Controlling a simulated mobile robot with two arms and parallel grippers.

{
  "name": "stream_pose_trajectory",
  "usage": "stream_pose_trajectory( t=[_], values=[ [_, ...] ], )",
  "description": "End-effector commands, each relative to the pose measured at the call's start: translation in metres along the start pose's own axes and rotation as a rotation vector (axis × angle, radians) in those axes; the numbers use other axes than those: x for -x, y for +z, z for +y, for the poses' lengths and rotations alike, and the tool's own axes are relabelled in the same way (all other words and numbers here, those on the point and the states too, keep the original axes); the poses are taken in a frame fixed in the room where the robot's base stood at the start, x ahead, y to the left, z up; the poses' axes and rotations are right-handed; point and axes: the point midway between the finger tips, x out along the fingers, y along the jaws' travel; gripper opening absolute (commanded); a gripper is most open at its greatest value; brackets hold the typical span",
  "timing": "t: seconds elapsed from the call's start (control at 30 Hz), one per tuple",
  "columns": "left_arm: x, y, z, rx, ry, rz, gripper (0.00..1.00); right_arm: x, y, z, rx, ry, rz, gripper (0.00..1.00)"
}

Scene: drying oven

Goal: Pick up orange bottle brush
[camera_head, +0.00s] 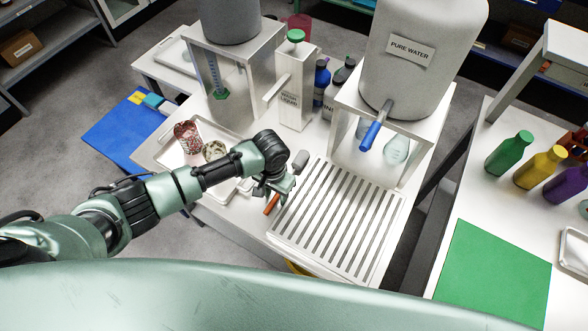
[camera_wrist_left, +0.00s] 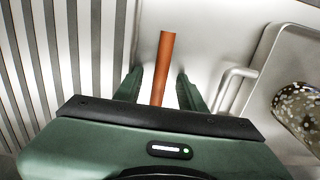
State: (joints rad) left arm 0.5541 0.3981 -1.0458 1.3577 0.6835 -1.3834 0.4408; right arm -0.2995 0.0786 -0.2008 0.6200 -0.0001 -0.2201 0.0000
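The orange bottle brush lies on the white table, its orange handle (camera_head: 271,205) just left of the slatted rack. A grey end (camera_head: 300,161) that seems to be its head shows beyond my gripper. My left gripper (camera_head: 275,188) is low over the brush, hiding its middle. In the left wrist view, the orange handle (camera_wrist_left: 163,66) runs between the two green fingers (camera_wrist_left: 160,88), with a visible gap on each side. The gripper is open around the handle, not closed on it. My right gripper is in neither view.
The slatted drain rack (camera_head: 338,218) is right beside the gripper. A metal tray (camera_head: 166,152) with patterned containers is to the left. The pure water tank (camera_head: 424,50) with a blue tap (camera_head: 371,135) and a white box (camera_head: 295,88) stand behind.

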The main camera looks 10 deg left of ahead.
Motion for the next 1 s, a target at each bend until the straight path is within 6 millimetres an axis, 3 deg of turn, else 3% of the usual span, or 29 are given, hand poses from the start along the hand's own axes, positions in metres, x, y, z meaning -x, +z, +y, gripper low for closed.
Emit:
stream_pose_trajectory(
  t=[0.03,0.13,0.47,0.67,0.83,1.0],
  values=[
    [0.0,0.0,0.0,0.0,0.0,0.0,0.27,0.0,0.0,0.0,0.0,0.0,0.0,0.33],
    [0.0,0.0,0.0,0.0,0.0,0.0,0.0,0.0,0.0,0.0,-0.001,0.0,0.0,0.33],
    [0.001,0.0,0.0,0.0,0.0,0.001,0.0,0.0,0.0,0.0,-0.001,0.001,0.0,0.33],
    [0.013,-0.001,-0.001,0.001,0.0,0.003,0.0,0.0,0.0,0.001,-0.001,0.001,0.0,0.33],
    [0.044,-0.002,0.0,-0.001,0.001,0.007,0.0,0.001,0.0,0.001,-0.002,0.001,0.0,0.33],
    [0.094,-0.002,0.0,-0.002,0.0,0.008,0.0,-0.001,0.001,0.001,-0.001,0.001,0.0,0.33]
  ],
)
